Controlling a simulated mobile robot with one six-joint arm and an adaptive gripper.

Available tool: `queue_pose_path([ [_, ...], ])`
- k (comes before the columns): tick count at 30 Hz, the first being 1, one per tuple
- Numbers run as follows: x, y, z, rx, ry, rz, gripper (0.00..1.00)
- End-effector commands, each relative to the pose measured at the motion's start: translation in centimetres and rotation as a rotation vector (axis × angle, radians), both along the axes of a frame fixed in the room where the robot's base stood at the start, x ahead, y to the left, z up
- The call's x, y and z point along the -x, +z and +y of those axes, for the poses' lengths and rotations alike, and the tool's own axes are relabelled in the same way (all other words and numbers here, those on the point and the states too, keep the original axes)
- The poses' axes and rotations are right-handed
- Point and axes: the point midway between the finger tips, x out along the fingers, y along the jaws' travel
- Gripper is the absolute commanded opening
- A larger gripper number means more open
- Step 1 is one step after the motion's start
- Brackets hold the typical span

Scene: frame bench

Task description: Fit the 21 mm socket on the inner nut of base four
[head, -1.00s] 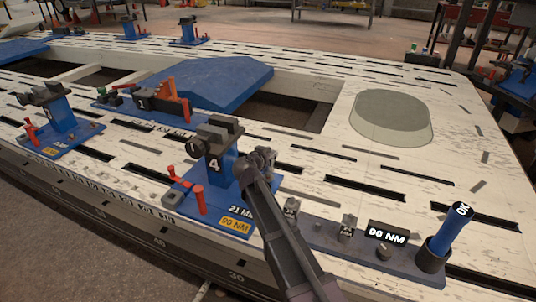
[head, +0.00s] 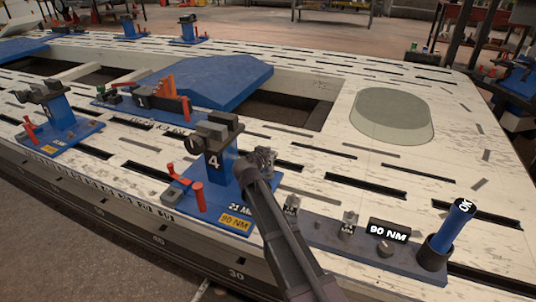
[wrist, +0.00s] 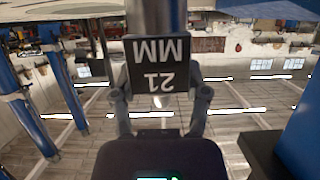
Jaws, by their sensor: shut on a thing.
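Base four (head: 222,222) is a blue plate with a blue post (head: 214,168) marked 4 and a dark clamp head on top. Its yellow label reads 90 NM. My gripper (head: 262,160) is just right of the post, above the plate's right side. In the wrist view my gripper (wrist: 161,98) has its fingers shut on the 21 mm socket (wrist: 160,62), a dark block lettered 21 MM upside down with a grey metal cylinder above it. I cannot make out the inner nut; my arm covers part of the plate. Whether the socket touches anything is unclear.
A dark blue rail (head: 330,240) at front right carries more sockets (head: 349,222), a 90 NM sign (head: 389,230) and a blue OK-marked tool (head: 458,225) in a black cup. The slotted bench right of my arm is mostly clear.

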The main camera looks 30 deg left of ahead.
Motion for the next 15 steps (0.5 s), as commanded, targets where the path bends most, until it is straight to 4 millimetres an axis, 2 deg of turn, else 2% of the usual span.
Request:
queue_pose_path([
  [15, 0.0, -0.99, 0.0, 0.0, 0.0, 0.0, 0.0],
])
